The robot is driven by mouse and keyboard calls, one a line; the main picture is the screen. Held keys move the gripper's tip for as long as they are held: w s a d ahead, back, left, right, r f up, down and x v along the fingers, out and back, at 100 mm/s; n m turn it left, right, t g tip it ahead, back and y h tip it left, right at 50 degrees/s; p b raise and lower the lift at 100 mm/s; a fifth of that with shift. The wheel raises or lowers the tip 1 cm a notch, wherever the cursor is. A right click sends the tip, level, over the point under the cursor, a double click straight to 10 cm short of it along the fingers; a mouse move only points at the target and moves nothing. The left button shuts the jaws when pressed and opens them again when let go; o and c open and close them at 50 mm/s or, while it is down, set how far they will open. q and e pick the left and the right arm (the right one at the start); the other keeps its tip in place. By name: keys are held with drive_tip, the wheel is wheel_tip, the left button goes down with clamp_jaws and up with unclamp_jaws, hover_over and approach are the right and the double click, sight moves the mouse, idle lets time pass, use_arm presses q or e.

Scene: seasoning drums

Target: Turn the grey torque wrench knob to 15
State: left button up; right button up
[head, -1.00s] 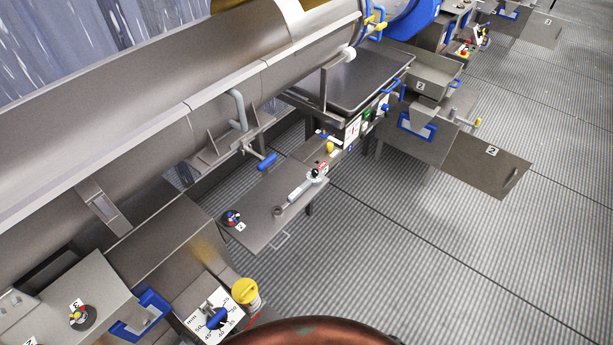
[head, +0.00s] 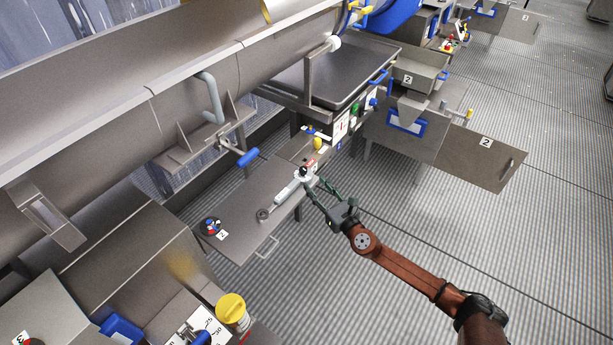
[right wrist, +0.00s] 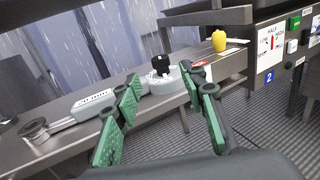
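A grey torque wrench (head: 286,191) lies on a metal side table, with a ring (head: 263,214) at its lower left end. Its pale grey round knob (head: 305,176) is at the other end, with a small black knob on top. In the right wrist view, the grey knob (right wrist: 163,83) shows between and beyond the fingers, and the wrench body (right wrist: 95,101) lies to the left. Scale numbers are too small to read. My right gripper (head: 317,187) is open and empty beside the knob; I cannot tell whether it touches. My left gripper is not in view.
The side table (head: 235,235) also holds a coloured round piece (head: 211,226) and a yellow object (head: 318,143). A control panel (right wrist: 280,45) stands just right of the knob. A blue-handled lever (head: 249,158) hangs above the table. The ridged floor at right is open.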

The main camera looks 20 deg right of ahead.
sight(305, 172)
drive_tip(key=b+x, duration=0.1)
drive_tip(key=x, duration=0.5)
drive_tip(key=shift+w, duration=0.4)
drive_tip(key=shift+c, duration=0.4)
clamp_jaws()
